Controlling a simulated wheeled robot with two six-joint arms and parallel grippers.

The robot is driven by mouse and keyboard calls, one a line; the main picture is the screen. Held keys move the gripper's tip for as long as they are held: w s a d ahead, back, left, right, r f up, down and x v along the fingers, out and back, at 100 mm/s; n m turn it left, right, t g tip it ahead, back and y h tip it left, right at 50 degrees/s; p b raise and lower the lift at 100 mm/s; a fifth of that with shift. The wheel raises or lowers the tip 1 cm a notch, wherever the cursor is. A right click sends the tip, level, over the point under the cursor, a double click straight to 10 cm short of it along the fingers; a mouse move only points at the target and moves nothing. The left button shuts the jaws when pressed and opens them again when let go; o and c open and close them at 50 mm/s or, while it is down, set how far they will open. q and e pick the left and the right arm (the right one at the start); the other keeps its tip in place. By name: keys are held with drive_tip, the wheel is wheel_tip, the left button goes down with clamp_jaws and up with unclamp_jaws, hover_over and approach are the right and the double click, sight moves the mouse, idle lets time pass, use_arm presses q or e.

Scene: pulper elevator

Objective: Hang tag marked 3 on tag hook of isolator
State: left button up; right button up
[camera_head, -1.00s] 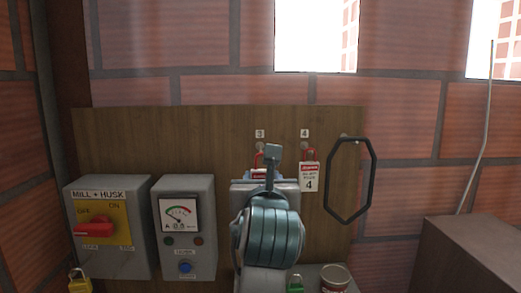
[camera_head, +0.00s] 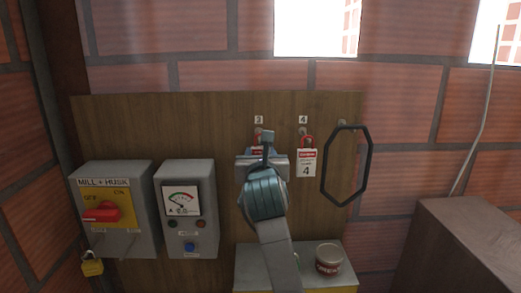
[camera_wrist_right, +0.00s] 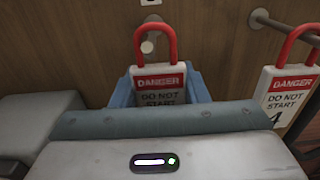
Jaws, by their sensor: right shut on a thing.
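A white tag with a red DANGER band and red loop (camera_wrist_right: 160,82) stands upright between the blue jaws of my right gripper (camera_wrist_right: 170,95), which is shut on it. A peg end shows inside its loop; I cannot tell whether the loop is around the peg. In the head view my right gripper (camera_head: 262,158) is below the label 3 (camera_head: 258,119) and hides most of this tag. Its number is hidden. The isolator (camera_head: 113,212), marked MILL + HUSK, is a grey box with a red handle at the left. I cannot make out its tag hook. My left gripper is not in view.
Tag 4 (camera_head: 306,162) hangs just right of my gripper. A black octagonal ring (camera_head: 346,165) hangs farther right. A meter box (camera_head: 187,236) stands beside the isolator. A yellow padlock (camera_head: 92,265) hangs at the isolator's lower left. A can (camera_head: 328,259) stands on a grey ledge.

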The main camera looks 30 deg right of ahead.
drive_tip(key=shift+s+a, duration=0.1)
drive_tip(key=shift+a, duration=0.1)
drive_tip(key=shift+f, duration=0.2)
drive_tip(key=o, duration=1)
drive_tip(key=shift+c, duration=0.2)
